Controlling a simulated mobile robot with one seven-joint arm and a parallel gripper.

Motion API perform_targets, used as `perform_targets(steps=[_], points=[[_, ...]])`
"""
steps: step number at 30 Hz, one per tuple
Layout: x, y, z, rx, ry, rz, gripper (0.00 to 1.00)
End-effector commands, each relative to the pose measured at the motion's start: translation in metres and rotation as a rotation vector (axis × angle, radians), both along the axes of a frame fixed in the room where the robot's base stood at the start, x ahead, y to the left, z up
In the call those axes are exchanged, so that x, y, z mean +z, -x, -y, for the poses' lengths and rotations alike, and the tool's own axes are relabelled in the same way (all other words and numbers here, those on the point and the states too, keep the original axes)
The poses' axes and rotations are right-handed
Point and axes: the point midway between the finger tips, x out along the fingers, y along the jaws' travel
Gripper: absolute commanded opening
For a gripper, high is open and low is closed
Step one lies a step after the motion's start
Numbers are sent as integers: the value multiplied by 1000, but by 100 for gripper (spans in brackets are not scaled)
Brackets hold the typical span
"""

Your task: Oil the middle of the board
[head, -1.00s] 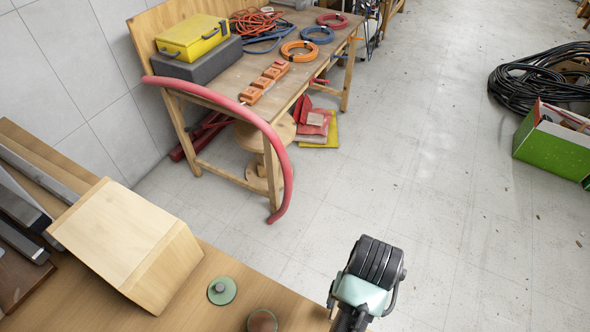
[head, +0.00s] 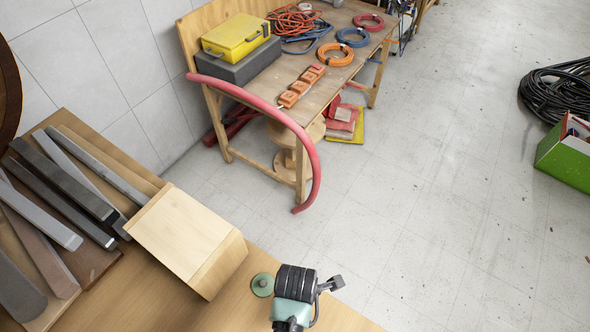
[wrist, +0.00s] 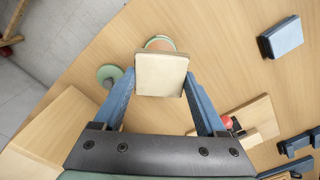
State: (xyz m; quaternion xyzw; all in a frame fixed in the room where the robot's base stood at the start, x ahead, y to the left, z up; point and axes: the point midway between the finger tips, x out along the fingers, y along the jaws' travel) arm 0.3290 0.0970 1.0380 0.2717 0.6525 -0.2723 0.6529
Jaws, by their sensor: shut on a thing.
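My gripper (wrist: 159,84) is shut on a pale square pad (wrist: 161,70), with a blue finger on each side of it. Behind the pad in the wrist view is a round green-rimmed pot (wrist: 158,42) with a brown inside, mostly hidden; I cannot tell if they touch. A green lid with a knob (wrist: 110,75) lies beside the pot and also shows in the head view (head: 262,285). A pale wooden board (wrist: 258,118) lies to the right in the wrist view, partly hidden by a finger. In the head view only my wrist shows.
A big wooden block (head: 185,240) stands on the bench (head: 130,290). Several grey bars (head: 60,185) lie to its left. A blue-grey block (wrist: 281,38) and a red-topped thing (wrist: 228,122) are near the board. A red hose (head: 285,120) hangs over the far table.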

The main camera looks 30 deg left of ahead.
Motion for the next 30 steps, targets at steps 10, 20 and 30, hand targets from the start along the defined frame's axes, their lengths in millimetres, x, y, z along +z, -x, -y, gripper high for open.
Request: perform_targets(steps=[10,20,30], points=[[-16,2,-1,44,-1,0,29],[-51,2,-1,42,-1,1,29],[-60,2,-1,41,-1,1,29]])
